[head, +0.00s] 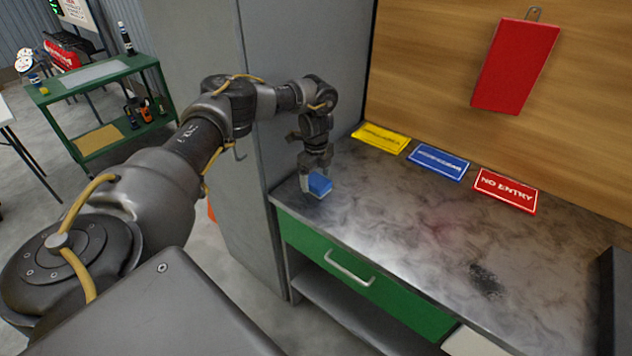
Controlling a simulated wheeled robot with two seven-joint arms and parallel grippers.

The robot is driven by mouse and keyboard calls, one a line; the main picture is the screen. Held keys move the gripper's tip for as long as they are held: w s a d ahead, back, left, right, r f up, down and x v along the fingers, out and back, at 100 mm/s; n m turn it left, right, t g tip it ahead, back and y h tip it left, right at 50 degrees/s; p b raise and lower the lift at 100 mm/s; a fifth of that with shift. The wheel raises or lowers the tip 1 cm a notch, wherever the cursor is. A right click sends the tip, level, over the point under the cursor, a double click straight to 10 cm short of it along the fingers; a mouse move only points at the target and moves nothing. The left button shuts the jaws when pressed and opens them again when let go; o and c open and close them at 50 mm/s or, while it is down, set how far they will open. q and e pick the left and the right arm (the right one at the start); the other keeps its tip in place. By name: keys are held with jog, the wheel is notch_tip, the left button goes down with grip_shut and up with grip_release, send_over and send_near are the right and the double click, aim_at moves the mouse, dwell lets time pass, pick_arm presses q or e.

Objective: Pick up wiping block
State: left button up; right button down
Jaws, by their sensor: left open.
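The wiping block (320,185) is small and blue with a paler lower side. It is on the grey worktop (400,235), near its left front corner. My left gripper (316,172) points down right at the block, with its fingers around or just beside it. The jaws are open, and part of the block is hidden behind them. I cannot tell whether the fingers touch it. My right gripper is not in view.
Yellow (381,138), blue (438,162) and red "NO ENTRY" (506,191) signs lie along the back of the worktop. A grey cabinet side (300,50) stands close behind my left arm. A dark smudge (486,280) marks the front right. The middle is clear.

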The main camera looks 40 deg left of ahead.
pick_arm(q)
notch_tip(320, 180, down, 2)
jog(key=shift+f, duration=0.1)
jog(key=c, duration=1.1)
